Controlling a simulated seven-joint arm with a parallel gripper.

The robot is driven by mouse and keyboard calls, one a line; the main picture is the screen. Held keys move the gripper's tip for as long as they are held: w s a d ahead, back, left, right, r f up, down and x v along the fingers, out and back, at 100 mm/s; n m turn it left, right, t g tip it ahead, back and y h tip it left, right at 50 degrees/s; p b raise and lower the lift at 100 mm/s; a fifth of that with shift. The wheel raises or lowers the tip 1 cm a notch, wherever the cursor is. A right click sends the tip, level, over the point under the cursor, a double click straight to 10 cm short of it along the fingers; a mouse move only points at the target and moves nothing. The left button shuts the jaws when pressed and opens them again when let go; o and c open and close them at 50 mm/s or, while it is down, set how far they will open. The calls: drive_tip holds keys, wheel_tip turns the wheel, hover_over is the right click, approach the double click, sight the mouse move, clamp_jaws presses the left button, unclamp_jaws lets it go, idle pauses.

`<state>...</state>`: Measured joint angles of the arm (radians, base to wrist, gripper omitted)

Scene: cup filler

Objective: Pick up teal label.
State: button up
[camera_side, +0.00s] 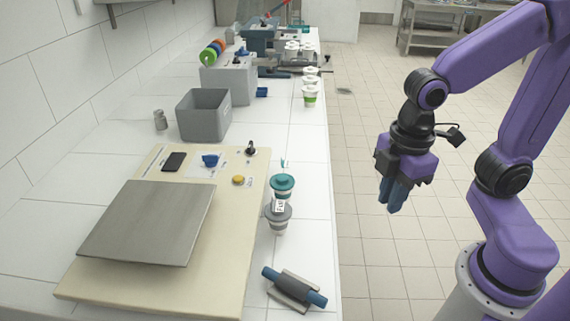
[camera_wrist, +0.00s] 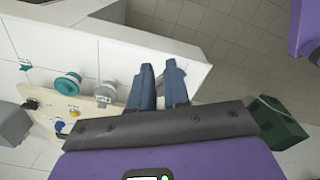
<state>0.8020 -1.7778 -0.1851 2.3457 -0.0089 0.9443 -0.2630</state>
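A small teal piece (camera_side: 284,162), which looks like the teal label, is on the white counter just beyond the teal-lidded cup (camera_side: 283,185). In the wrist view, a small teal piece (camera_wrist: 25,65) shows at the far left, near the counter edge. My gripper (camera_side: 394,204) hangs over the floor to the right of the counter, apart from everything, with its blue fingers pointing down. In the wrist view, my gripper (camera_wrist: 159,66) shows a narrow gap between its fingers, with nothing held.
A grey-lidded cup (camera_side: 278,214) stands in front of the teal-lidded one. A blue-handled roller (camera_side: 295,288) lies at the front counter edge. A beige board (camera_side: 150,285) carries a grey plate (camera_side: 150,222). A grey bin (camera_side: 203,116) stands behind. The floor beneath my gripper is clear.

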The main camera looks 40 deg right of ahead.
drive_tip(key=w+a+r+n, duration=0.2)
drive_tip(key=w+a+n, duration=0.15)
drive_tip(key=w, duration=0.95)
drive_tip(key=n+h, duration=0.1)
drive_tip(key=n, duration=0.8)
hover_over(286, 161)
drive_tip(key=a, duration=0.2)
drive_tip(key=shift+t, duration=0.4)
drive_tip(key=f, duration=1)
drive_tip(key=s+f, duration=0.1)
drive_tip(key=f, duration=0.4)
drive_tip(key=shift+a, duration=0.2)
drive_tip(key=shift+w+d+f, duration=0.1)
drive_tip(key=shift+w+f, duration=0.05)
drive_tip(key=shift+f, duration=0.85)
drive_tip(key=shift+w+d+f, duration=0.1)
drive_tip(key=shift+w+f, duration=0.1)
drive_tip(key=shift+f, duration=0.85)
drive_tip(key=shift+w+f, duration=0.15)
drive_tip(key=shift+f, duration=0.85)
clamp_jaws()
